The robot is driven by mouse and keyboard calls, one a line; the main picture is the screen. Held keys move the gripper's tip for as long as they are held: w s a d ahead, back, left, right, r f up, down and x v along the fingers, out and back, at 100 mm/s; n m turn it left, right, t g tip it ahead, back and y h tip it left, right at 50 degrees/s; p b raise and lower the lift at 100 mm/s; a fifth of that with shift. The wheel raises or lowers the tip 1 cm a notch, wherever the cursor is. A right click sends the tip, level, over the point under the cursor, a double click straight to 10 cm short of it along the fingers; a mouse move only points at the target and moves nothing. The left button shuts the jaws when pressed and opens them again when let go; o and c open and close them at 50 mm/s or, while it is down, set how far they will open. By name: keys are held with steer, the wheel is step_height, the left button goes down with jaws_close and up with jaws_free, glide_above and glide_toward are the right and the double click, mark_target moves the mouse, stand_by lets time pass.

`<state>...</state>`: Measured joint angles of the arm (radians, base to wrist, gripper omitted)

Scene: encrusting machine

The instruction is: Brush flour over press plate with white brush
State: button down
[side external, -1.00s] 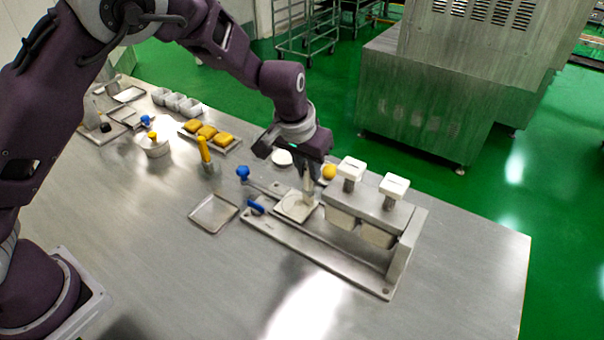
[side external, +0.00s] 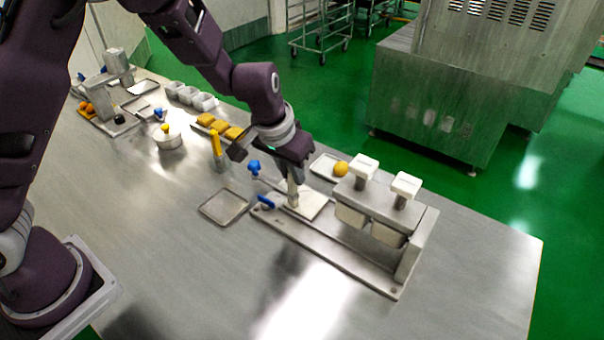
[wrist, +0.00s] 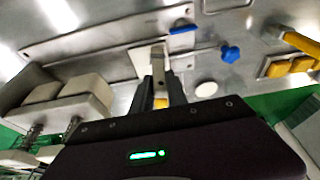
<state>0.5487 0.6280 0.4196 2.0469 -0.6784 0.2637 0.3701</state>
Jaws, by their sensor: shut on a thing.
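The press plate (side external: 316,206) is a pale square at the left end of the metal press base (side external: 335,254). It also shows in the wrist view (wrist: 137,60). My gripper (side external: 289,176) is above the plate's left part, pointing down. It is shut on a pale brush (side external: 293,196), which stands nearly upright with its lower end at the plate. In the wrist view the brush (wrist: 158,52) sits between the fingers (wrist: 160,80). I cannot tell whether the bristles touch the plate, and no flour can be made out on it.
Two white-handled presses (side external: 375,205) stand right of the plate. A blue knob (side external: 254,166) and a blue lever (side external: 266,202) are close on the left. The front table is clear.

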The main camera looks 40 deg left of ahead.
steer(key=w, duration=0.5)
step_height(320, 180, up, 8)
stand_by(1.9)
stand_by(0.3)
